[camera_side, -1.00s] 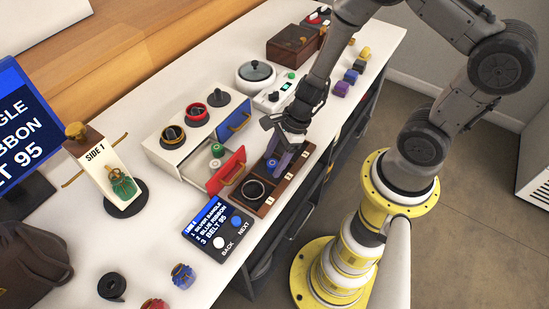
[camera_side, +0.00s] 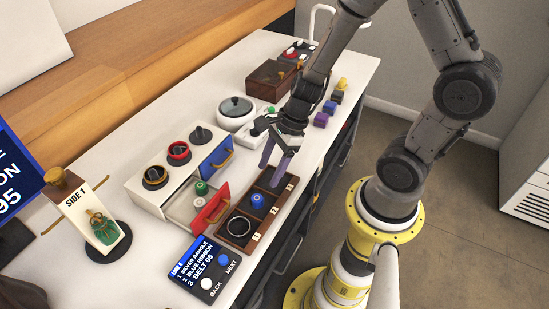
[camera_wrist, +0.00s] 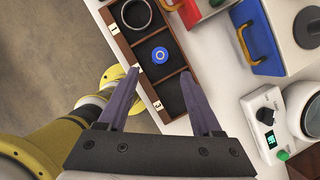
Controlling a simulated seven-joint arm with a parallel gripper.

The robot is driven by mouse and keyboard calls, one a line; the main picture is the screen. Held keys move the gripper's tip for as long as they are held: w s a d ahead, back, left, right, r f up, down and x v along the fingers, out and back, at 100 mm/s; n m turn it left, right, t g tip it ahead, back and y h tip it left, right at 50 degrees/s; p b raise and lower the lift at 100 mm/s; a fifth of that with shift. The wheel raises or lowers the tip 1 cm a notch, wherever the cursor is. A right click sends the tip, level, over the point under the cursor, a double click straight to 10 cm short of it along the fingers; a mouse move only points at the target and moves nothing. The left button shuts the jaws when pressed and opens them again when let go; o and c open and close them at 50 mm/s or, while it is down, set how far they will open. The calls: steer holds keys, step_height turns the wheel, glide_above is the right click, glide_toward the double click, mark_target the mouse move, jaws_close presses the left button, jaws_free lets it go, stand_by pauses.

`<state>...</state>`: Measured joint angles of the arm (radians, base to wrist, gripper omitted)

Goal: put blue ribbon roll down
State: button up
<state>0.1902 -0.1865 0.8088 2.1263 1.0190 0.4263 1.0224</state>
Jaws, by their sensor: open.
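The blue ribbon roll (camera_side: 257,200) sits in the middle compartment of the brown wooden tray (camera_side: 224,240), which also shows in the wrist view (camera_wrist: 117,45). In the wrist view the roll (camera_wrist: 160,55) is a small blue disc with a pale ring on top. A silver bangle (camera_side: 239,226) lies in the tray compartment marked 1. The third compartment looks empty. My gripper (camera_side: 275,166) is open and empty above the tray's far end, apart from the roll. Its purple fingers (camera_wrist: 160,88) are spread wide in the wrist view.
An open drawer with a red front (camera_side: 211,209) holds a green roll (camera_side: 201,188) beside the tray. A blue drawer front (camera_side: 216,155) is behind it. A list screen with buttons (camera_side: 204,266) stands at the tray's near end. A lidded pot (camera_side: 236,112) stands farther back.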

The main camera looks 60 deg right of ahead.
steer(key=s+d+r+n+t+h, duration=0.1)
steer(key=s+r+n, duration=0.4)
steer(key=r+n, duration=0.6)
steer(key=s+d+r+n+t+h, duration=0.1)
steer(key=s+r+n+t+h, duration=0.1)
steer(key=s+r+n, duration=0.4)
step_height(320, 180, up, 5)
steer(key=n, duration=0.7)
steer(key=shift+s+d+n+h, duration=0.15)
steer(key=shift+d+n+h, duration=0.15)
steer(key=shift+n, duration=0.1)
steer(key=shift+f, duration=0.1)
